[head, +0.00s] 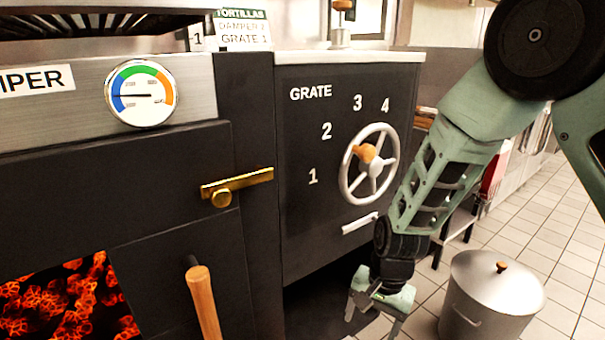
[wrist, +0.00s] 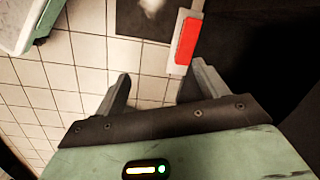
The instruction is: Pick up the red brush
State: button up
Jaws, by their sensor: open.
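A red block with a pale edge, which looks like the red brush (wrist: 187,41), shows at the top of the wrist view. It is beyond my fingertips, a little left of the right finger's tip, and not between the fingers. A pale narrow part runs up from it to the frame's top edge. My gripper (wrist: 162,72) is open and empty, above the tiled floor. In the head view, my gripper (head: 372,325) hangs low in front of the dark stove, left of the metal pot.
A lidded metal pot (head: 492,295) stands on the tiles at the right. The stove front has a grate wheel (head: 369,165), a brass latch (head: 237,186) and a wooden handle (head: 204,303). Glowing coals (head: 65,298) show at lower left. Open tiled floor (head: 555,225) lies at right.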

jog(key=s+r+n+h+p, duration=0.1)
jog(key=s+r+n+p, duration=0.2)
jog(key=s+r+n, duration=1.5)
jog(key=s+r+m+p, duration=0.3)
jog(key=r+m+p, duration=0.1)
jog(key=r+p, duration=3.4)
notch_tip(320, 180, up, 3)
jog(key=shift+d+r, duration=0.15)
jog(key=shift+d, duration=0.05)
